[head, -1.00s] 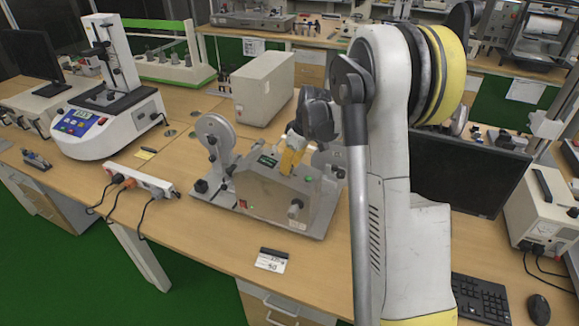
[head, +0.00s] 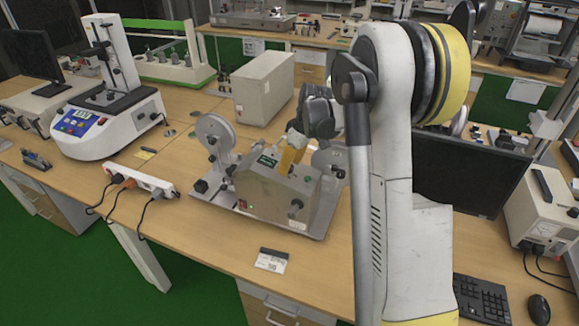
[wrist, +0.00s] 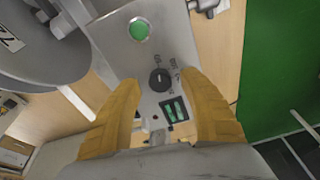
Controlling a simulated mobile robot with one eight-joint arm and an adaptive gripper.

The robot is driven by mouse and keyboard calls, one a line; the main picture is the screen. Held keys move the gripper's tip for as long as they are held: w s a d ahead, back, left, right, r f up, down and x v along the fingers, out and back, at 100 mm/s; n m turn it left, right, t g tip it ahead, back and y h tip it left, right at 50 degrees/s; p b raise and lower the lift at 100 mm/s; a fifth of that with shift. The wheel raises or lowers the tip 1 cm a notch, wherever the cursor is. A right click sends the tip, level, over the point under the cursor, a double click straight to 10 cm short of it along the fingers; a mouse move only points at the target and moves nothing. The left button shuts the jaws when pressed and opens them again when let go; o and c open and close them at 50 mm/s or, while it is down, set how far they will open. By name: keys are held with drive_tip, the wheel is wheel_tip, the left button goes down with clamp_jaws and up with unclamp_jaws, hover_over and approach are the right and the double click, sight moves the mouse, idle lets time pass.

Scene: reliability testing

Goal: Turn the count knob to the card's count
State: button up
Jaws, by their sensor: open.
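The count machine, a metal box (head: 262,197) with reels, stands on the bench in the head view. In the wrist view a round black knob (wrist: 159,79) with a pale pointer mark sits on its top panel between a green button (wrist: 139,30) and a small display (wrist: 174,109). Markings around the knob are too small to read. My gripper (wrist: 160,84) is open, its yellow fingers on either side of the knob with visible gaps. In the head view my gripper (head: 292,158) hides this knob. The card (head: 270,261) lies on the bench in front; its number is blurred now.
Another black knob (head: 297,205) is on the machine's front face. A power strip (head: 140,181) with cables lies to the left, a beige box (head: 263,88) behind. A monitor (head: 470,174) stands right. The bench around the card is clear.

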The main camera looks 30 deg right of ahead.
drive_tip(key=v, duration=1.1)
drive_tip(key=shift+r, duration=0.15)
drive_tip(key=s+a+r+m+t+h+b, duration=0.2)
drive_tip(key=s+a+m+t+b, duration=0.15)
drive_tip(key=s+a, duration=1.3)
drive_tip(key=s+a+f+m+t, duration=0.1)
drive_tip(key=s+a+f+m, duration=0.1)
drive_tip(key=s, duration=0.6)
wheel_tip(320, 180, down, 2)
drive_tip(key=shift+a+f+b, duration=0.2)
drive_tip(key=shift+a+b, duration=0.1)
drive_tip(key=shift+a, duration=0.5)
drive_tip(key=shift+c, duration=0.6)
